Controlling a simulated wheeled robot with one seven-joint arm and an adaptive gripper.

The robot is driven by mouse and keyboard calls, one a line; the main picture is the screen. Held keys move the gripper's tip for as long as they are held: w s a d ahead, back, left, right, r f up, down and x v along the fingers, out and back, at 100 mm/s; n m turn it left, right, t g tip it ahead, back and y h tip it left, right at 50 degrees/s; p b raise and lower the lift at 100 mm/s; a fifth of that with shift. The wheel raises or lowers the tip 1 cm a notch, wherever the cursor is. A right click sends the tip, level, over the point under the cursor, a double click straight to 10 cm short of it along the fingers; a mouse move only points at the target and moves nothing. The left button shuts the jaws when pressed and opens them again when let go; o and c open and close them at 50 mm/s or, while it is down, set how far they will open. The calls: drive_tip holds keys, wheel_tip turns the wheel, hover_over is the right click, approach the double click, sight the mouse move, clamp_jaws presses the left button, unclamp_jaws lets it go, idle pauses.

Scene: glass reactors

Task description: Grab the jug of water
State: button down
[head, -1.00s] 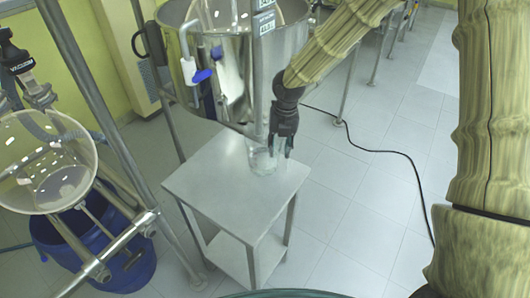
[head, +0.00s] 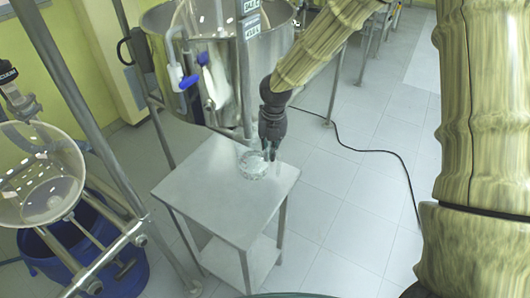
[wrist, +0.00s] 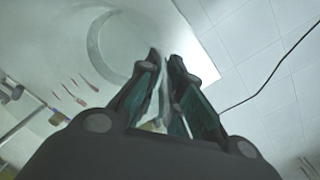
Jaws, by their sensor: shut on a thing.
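The jug (head: 251,165) is a clear glass vessel near the back right corner of a small metal table. My gripper (head: 269,156) points down at its right side, touching it as far as I can see. In the wrist view the gripper fingers (wrist: 165,62) are nearly together, shut on a thin part of the jug. The jug's round outline (wrist: 92,42) shows faintly to the left of the fingers. The held part is mostly hidden between the fingers, and I cannot make out the water level.
The small metal table (head: 215,200) has a clear top otherwise. A large steel vessel (head: 215,65) on a frame stands just behind it. A glass reactor bowl (head: 42,180) and a blue bin (head: 105,255) are on the left. A black cable (head: 385,152) lies on the floor at right.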

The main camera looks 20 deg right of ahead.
drive_tip(key=shift+r, duration=0.25)
drive_tip(key=shift+r+b, duration=0.35)
drive_tip(key=shift+r, duration=0.8)
drive_tip(key=s+a+r+b, duration=0.1)
drive_tip(key=s+a, duration=0.1)
drive_tip(key=s, duration=0.5)
drive_tip(key=s+a+r+b, duration=0.1)
drive_tip(key=s+a+b, duration=0.1)
drive_tip(key=s, duration=0.5)
drive_tip(key=shift+s+a, duration=0.4)
drive_tip(key=shift+a, duration=0.35)
